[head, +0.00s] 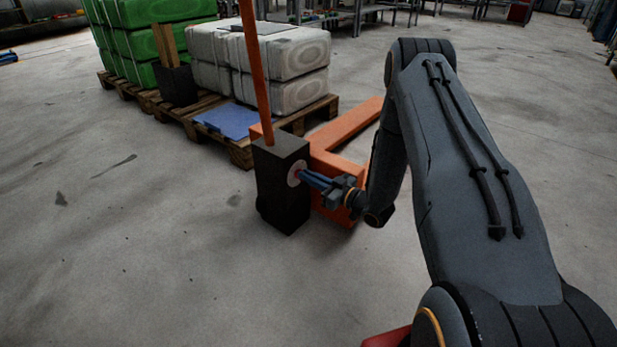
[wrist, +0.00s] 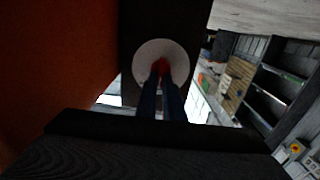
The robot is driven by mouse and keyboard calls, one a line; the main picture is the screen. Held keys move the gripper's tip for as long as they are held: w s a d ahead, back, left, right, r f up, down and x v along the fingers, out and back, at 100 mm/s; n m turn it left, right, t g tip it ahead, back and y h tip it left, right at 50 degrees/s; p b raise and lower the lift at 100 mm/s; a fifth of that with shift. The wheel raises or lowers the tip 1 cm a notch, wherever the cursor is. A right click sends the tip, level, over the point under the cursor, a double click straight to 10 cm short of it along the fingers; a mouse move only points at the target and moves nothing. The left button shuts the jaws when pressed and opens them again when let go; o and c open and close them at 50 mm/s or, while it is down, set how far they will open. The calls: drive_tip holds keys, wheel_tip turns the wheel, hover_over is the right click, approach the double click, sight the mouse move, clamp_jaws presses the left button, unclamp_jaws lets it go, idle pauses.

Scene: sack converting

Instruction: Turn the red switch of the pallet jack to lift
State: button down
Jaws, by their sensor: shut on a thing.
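The pallet jack has a black box (head: 281,190) at its front, an orange handle bar (head: 257,70) rising from it and orange forks (head: 345,128) behind. A round pale dial plate (head: 292,175) is on the box's side; it also shows in the wrist view (wrist: 146,55). The red switch (wrist: 161,67) sits at the plate's middle, largely covered by my fingers. My gripper (head: 303,173) reaches the plate from the right, and its two blue fingers are shut on the red switch. The switch's exact angle and any markings cannot be made out.
Wooden pallets (head: 240,152) behind the jack carry pale sacks (head: 295,95), green sacks (head: 150,10), a blue sheet (head: 228,121) and a dark bin (head: 177,86). The concrete floor at the left and front is clear.

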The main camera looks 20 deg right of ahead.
drive_tip(key=shift+n+p, duration=0.3)
drive_tip(key=shift+p, duration=0.05)
drive_tip(key=shift+s+a+f+n+p, duration=0.1)
drive_tip(key=shift+n+p, duration=1.1)
drive_tip(key=shift+n, duration=0.2)
drive_tip(key=shift+s+a+n+p, duration=0.1)
drive_tip(key=shift+n+p, duration=1.1)
drive_tip(key=shift+n, duration=0.2)
drive_tip(key=shift+s+a+f+n+p, duration=0.1)
drive_tip(key=shift+n+p, duration=1.1)
drive_tip(key=shift+n, duration=0.2)
drive_tip(key=c, duration=1.9)
unclamp_jaws()
drive_tip(key=shift+o, duration=0.2)
drive_tip(key=p+v, duration=0.2)
drive_tip(key=v, duration=0.5)
drive_tip(key=shift+s+d+p, duration=0.25)
drive_tip(key=shift+p, duration=0.1)
